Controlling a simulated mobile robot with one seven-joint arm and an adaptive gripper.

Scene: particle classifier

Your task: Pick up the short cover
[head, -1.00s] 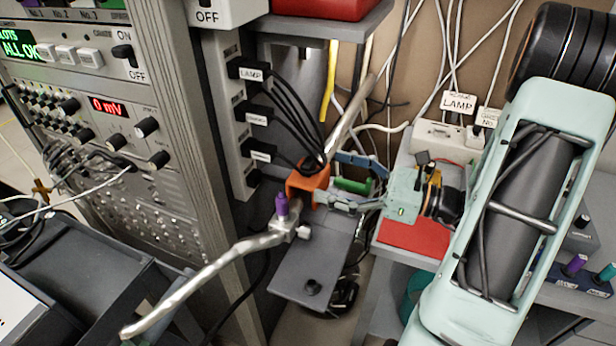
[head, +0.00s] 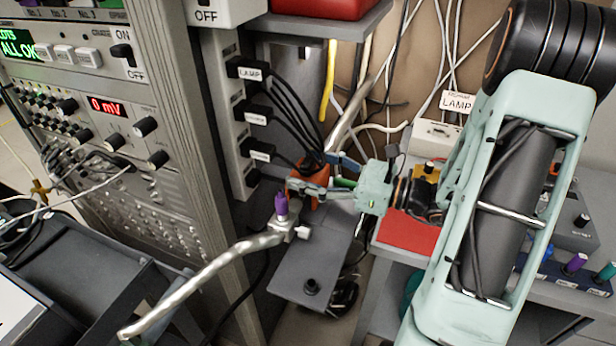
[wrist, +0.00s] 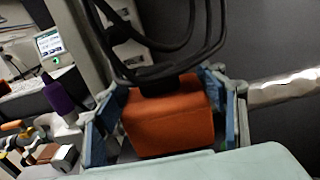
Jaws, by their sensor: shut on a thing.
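An orange block-like piece (head: 316,166), which looks like the short cover, sits at the back end of the small grey shelf, below the bundle of black cables. My gripper (head: 315,184) reaches it from the right, with one finger on its near side and the other behind it. In the wrist view the orange piece (wrist: 168,125) fills the space between the two blue-grey fingers, and my gripper (wrist: 168,105) is shut on it. Black cables hang over its top. Its underside and any contact with the shelf are hidden.
A purple-capped clamp (head: 282,205) with a bent metal rod (head: 205,285) stands just left of my gripper. The grey shelf (head: 310,265) is bare towards the front except for a dark knob. Black plugs (head: 258,115) and their cables hang close above.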

